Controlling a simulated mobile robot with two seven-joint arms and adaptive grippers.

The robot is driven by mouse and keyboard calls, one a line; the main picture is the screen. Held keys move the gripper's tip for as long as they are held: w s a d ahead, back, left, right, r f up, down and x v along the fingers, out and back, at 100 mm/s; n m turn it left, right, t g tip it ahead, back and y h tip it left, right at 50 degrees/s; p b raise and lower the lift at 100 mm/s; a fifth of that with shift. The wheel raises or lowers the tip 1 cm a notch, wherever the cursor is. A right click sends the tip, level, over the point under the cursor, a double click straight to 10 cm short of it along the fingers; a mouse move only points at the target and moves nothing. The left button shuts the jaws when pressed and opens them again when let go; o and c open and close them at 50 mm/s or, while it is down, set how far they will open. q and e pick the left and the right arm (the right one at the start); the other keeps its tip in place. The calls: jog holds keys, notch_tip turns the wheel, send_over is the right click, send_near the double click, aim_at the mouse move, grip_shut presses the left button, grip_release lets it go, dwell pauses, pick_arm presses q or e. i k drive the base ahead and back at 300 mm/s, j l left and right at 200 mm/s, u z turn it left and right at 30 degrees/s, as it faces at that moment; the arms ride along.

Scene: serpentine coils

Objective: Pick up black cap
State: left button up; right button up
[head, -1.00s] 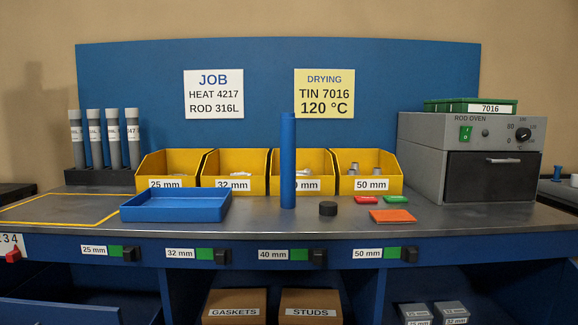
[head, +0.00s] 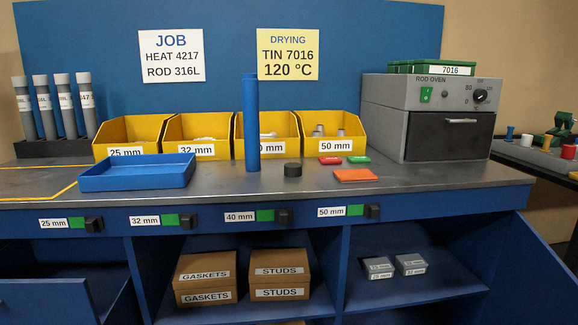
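The black cap (head: 292,169) is a short dark cylinder lying flat on the grey bench top (head: 420,178). It is just right of the foot of a tall blue tube (head: 251,130), which stands upright. There is a small gap between the cap and the tube. Neither of my grippers shows in the head view.
Left of the tube is an empty blue tray (head: 138,176). Behind stand yellow bins (head: 336,146). Right of the cap lie an orange plate (head: 356,175) and small red (head: 330,160) and green (head: 359,158) pieces. The rod oven (head: 440,118) stands at right.

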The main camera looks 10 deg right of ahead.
aim_at(291, 170)
jog(key=i+l, duration=0.2)
jog(key=i, duration=0.25)
jog(key=i+l, duration=0.2)
jog(key=i, duration=0.25)
